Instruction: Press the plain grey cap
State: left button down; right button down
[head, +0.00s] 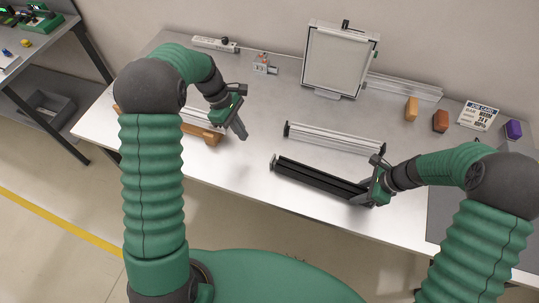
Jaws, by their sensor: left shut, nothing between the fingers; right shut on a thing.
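A black bar (318,178) lies on the table in front of me, with a small cap-like piece (274,162) at its left end. A silver bar (335,138) lies behind it, with dark end pieces at both ends. I cannot tell which end piece is the plain grey cap; they are too small. My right gripper (366,196) is shut on the black bar near its right end, and hides that end. My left gripper (241,134) is shut and empty, pointing down above the table, left of both bars.
A framed panel (340,62) stands at the back, beside a clear-looking rail (405,87). Coloured blocks (440,121) and a job card (478,115) are at the right. A wooden block (201,134) and a silver bar lie behind my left arm. A power strip (214,44) is at the back left.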

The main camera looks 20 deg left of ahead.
aim_at(273, 162)
pick_arm(q)
jog(key=shift+d, duration=0.15)
pick_arm(e)
jog(key=shift+d, duration=0.1)
pick_arm(q)
jog(key=x, duration=0.9)
jog(key=d, duration=0.1)
jog(key=d+f, duration=0.1)
jog(key=d, duration=0.1)
jog(key=shift+s+d, duration=0.1)
jog(key=shift+d, duration=0.55)
jog(key=shift+d, duration=0.1)
